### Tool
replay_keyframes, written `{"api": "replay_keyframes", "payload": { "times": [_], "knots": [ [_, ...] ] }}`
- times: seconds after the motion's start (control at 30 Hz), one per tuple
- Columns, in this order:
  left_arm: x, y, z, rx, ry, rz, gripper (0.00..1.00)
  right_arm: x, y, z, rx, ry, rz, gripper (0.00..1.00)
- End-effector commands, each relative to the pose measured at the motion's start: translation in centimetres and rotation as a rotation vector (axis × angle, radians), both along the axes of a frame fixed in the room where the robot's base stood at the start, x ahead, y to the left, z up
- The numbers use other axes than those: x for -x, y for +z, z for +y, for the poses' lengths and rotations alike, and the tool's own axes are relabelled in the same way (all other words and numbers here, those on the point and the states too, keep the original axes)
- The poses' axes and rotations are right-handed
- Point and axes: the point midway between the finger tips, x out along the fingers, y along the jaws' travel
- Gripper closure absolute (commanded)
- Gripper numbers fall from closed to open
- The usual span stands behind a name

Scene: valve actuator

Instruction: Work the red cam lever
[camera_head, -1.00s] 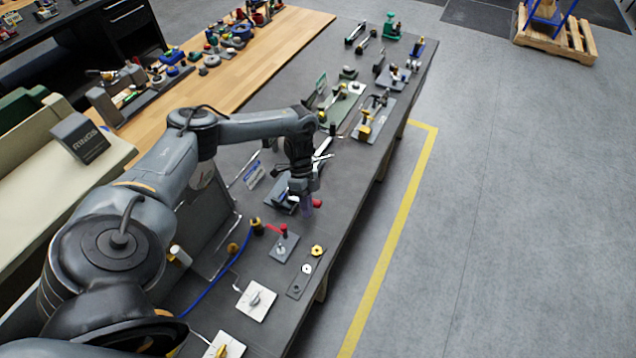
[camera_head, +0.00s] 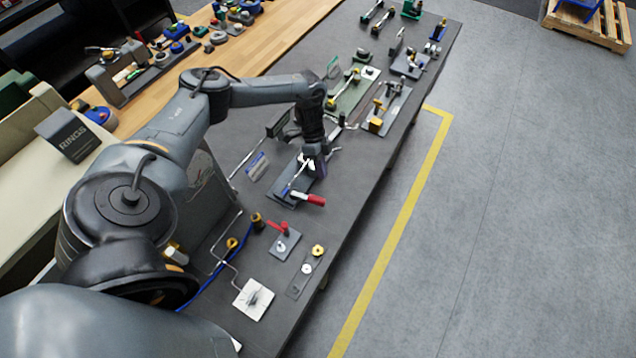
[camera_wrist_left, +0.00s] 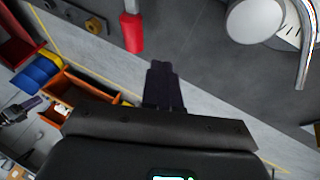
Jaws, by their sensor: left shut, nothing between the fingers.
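A red-gripped lever (camera_head: 309,198) sticks out to the right from a dark base plate (camera_head: 280,193) on the dark bench. A second, smaller red lever (camera_head: 279,227) sits on a square grey plate (camera_head: 285,245) nearer to me. I cannot tell for sure which is the cam lever. My left gripper (camera_head: 320,170) is just behind the red grip, over the far end of the dark plate, shut and empty. In the left wrist view my shut fingers (camera_wrist_left: 163,86) point near a red grip (camera_wrist_left: 132,32), with a visible gap between them. My right gripper is out of view.
A strip with a brass piece and white ring (camera_head: 306,269), and a white knob plate (camera_head: 253,300), lie nearer to me. A green-based fixture (camera_head: 352,97) and a grey one stand beyond my gripper. The bench's right edge is close; bare floor lies beyond.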

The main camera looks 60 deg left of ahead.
Motion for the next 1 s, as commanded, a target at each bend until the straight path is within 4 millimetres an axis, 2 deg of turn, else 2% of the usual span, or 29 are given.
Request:
{"api": "replay_keyframes", "payload": {
  "times": [0.07,0.2,0.37,0.87,1.0],
  "knots": [
    [0.2,-1.1,-0.8,0.001,-0.002,0.004,1.0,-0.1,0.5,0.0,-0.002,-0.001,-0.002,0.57],
    [1.5,-1.8,-1.9,0.0,-0.003,0.003,1.0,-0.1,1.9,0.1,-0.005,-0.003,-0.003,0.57],
    [2.4,-2.6,-2.8,-0.001,-0.002,0.003,1.0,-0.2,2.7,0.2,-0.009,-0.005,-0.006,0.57],
    [2.7,-3.1,-3.3,0.0,-0.002,0.001,1.0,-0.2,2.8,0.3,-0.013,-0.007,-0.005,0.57],
    [3.2,-3.4,-4.2,0.001,-0.077,0.0,1.0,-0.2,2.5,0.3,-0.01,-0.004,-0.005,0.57]
  ]
}}
